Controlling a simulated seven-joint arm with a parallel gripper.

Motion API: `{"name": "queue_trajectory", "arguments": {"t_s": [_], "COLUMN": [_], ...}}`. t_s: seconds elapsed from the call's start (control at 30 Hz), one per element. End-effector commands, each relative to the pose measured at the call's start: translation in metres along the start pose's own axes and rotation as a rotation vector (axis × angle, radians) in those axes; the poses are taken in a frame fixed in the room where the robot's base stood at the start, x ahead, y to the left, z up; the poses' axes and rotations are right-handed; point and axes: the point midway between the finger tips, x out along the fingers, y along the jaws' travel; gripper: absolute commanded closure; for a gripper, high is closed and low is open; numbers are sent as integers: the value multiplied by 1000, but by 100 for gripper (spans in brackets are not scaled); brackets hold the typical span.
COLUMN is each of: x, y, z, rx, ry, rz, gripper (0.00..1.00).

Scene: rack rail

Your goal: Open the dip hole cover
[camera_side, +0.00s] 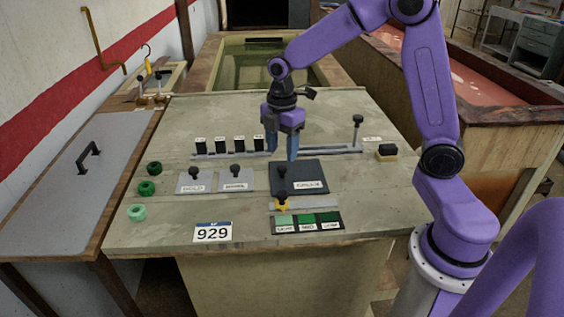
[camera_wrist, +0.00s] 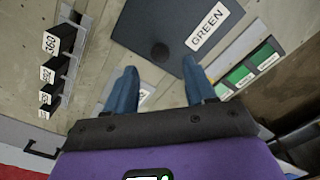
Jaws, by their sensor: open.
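A dark square cover plate (camera_side: 313,179) with a black knob (camera_side: 296,171) and a white label lies flat on the worktop. In the wrist view the cover (camera_wrist: 140,22) has its knob (camera_wrist: 160,52) just beyond and between my fingertips, and its label reads GREEN. Two smaller grey plates, a left one (camera_side: 190,186) and a right one (camera_side: 231,184), also have black knobs and labels. I cannot tell which plate is the dip hole cover. My gripper (camera_side: 281,150) is open and empty, pointing down above the worktop at the dark plate's back-left edge. Nothing touches its fingers.
Several black labelled blocks (camera_side: 219,146) stand along a rail, with a black-topped post (camera_side: 357,130) at its right. A yellow-based slider (camera_side: 282,203) and green swatches (camera_side: 307,221) lie in front. A handled grey lid (camera_side: 75,168) is far left.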

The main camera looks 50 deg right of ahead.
Motion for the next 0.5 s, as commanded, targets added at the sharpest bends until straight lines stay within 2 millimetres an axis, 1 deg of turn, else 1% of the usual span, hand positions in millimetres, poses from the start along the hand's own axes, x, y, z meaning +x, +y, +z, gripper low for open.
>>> {"name": "queue_trajectory", "arguments": {"t_s": [0.03, 0.2, 0.33, 0.5], "x": [10, 34, 44, 49], "y": [-1, 0, 0, 0], "z": [0, 0, 0, 0], "rx": [0, 0, 0, 0], "ry": [-2, -1, 0, 0], "rz": [-5, -3, -1, 0], "gripper": [45, 45, 45, 45]}}
